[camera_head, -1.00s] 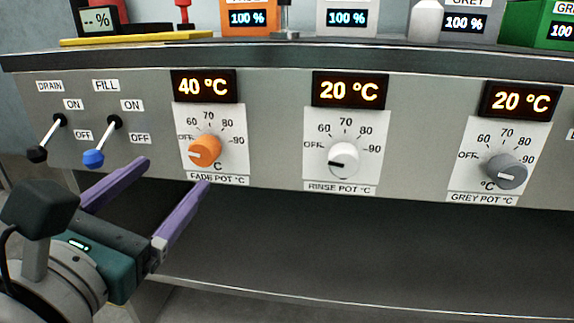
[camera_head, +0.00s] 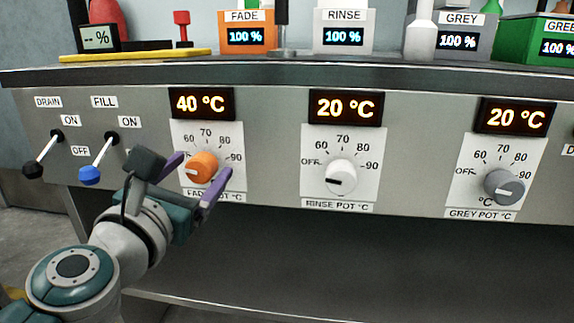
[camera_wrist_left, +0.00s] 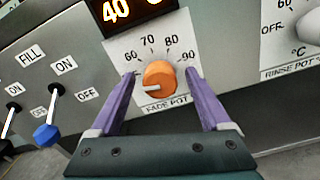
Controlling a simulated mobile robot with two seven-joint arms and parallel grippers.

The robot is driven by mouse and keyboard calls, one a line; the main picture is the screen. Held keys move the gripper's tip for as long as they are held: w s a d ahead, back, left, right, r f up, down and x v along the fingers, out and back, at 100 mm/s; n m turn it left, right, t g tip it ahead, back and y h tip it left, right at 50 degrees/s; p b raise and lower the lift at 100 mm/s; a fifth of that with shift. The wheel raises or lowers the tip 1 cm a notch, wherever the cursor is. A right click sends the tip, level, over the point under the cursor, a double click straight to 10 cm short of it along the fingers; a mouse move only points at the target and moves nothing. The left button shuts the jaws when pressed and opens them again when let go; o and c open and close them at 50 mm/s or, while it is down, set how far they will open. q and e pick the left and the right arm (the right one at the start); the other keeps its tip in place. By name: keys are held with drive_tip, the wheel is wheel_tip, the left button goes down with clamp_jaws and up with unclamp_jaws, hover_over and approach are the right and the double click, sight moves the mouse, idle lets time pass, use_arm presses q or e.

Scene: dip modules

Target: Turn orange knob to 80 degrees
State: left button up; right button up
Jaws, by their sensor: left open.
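The orange knob (camera_head: 202,167) sits on the white dial plate labelled FADE POT °C on the front panel. Its white pointer mark faces left, at or just below the OFF side of the scale. The display (camera_head: 202,104) above it reads 40 °C. My left gripper (camera_head: 201,174) is open, with its purple fingers on either side of the knob; I cannot tell whether they touch it. In the left wrist view the knob (camera_wrist_left: 159,79) shows between the two spread fingers, with a gap on each side. My right gripper is not in view.
The white RINSE POT knob (camera_head: 341,177) and the grey knob (camera_head: 503,186) sit to the right on the same panel. The blue FILL lever (camera_head: 91,175) and black DRAIN lever (camera_head: 34,170) are to the left. The space below the panel is open.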

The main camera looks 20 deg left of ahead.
use_arm(q)
clamp_jaws()
idle(0.6)
